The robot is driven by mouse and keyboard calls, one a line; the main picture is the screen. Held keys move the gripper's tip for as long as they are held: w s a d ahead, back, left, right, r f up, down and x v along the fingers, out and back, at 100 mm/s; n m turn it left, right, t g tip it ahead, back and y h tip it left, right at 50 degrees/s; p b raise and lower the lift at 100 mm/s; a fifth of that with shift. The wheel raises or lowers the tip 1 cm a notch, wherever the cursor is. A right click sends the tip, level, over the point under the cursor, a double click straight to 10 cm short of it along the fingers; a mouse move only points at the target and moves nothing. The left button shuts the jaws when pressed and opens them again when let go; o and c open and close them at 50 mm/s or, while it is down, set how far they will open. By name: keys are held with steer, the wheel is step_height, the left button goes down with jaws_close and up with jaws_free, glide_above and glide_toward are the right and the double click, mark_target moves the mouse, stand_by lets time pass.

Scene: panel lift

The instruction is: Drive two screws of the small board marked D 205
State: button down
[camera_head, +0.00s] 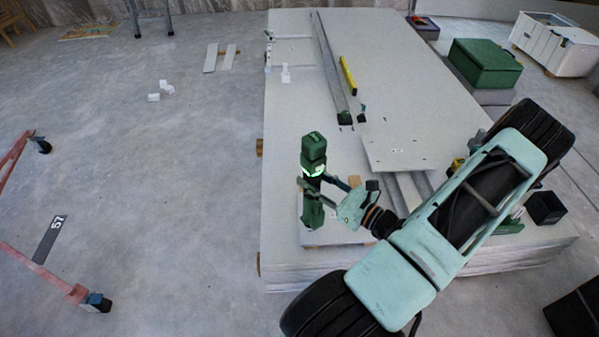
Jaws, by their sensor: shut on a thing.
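My gripper (318,184) is shut around the middle of a green and black screwdriver tool (313,147) with a lit ring. The tool is upright, and its lower end is over a small pale board (345,237) at the near edge of the stack. Whether its tip touches the board cannot be told. The tool and my arm cover part of this board, and no mark on it can be read. A second pale board (397,150) with a small label and dark dots lies to the right; its label is too small to read.
The large panel stack (420,60) bears long metal rails (328,60), a yellow level (348,75) and small white pieces (285,73). A green case (485,62) and white bin (555,42) stand right. A red frame (35,262) stands left; open floor lies between.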

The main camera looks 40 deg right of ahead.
steer(key=shift+f+b, duration=1.7)
steer(key=shift+f, duration=0.1)
steer(key=shift+s+f+b, duration=0.1)
steer(key=shift+f+b, duration=0.3)
steer(key=shift+f, duration=0.7)
stand_by(2.0)
steer(key=shift+r, duration=0.1)
stand_by(0.4)
steer(key=shift+r+p, duration=2.05)
steer(key=shift+r, duration=0.25)
